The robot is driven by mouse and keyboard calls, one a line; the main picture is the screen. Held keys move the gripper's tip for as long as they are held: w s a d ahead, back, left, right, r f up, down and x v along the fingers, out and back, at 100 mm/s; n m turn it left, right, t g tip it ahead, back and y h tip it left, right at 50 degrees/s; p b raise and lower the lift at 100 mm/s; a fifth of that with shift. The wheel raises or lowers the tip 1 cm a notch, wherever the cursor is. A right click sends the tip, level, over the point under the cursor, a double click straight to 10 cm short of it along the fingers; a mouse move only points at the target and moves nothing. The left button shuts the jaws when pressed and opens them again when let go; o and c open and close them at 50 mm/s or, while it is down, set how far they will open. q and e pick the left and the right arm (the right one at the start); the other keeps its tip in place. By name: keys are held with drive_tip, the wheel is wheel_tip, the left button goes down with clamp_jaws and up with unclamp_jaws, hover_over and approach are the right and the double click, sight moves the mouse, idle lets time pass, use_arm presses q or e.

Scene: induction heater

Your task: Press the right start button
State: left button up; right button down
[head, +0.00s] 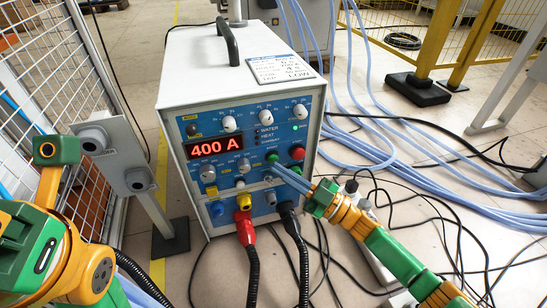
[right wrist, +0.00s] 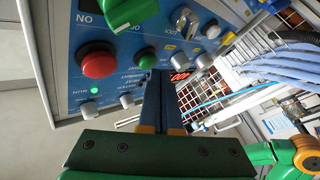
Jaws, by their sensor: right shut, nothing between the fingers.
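The induction heater (head: 215,78) is a white box with a blue front panel and a lit red display (head: 214,145) reading 400 A. A round green button (head: 272,156) sits left of a red button (head: 297,153) on the panel's right side. The right wrist view shows the green button (right wrist: 147,57) beside the red one (right wrist: 97,60). My right gripper (head: 276,168) is shut and empty, its blue fingertips at the panel just below the green button. In the right wrist view the fingertips (right wrist: 162,74) are close beside it; I cannot tell whether they touch.
A green switch (head: 297,169) is just below the red button, close to my fingers. Red (head: 245,232) and black (head: 289,219) plugs with thick cables hang from the panel bottom. A grey post with boxes (head: 128,170) stands at left. Blue hoses and black cables cover the right floor.

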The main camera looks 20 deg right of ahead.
drive_tip(key=shift+s+r, duration=0.1)
drive_tip(key=shift+s, duration=0.25)
drive_tip(key=shift+s, duration=0.1)
drive_tip(key=s+p, duration=0.3)
drive_tip(key=s, duration=0.2)
drive_tip(key=shift+w, duration=0.1)
idle(0.6)
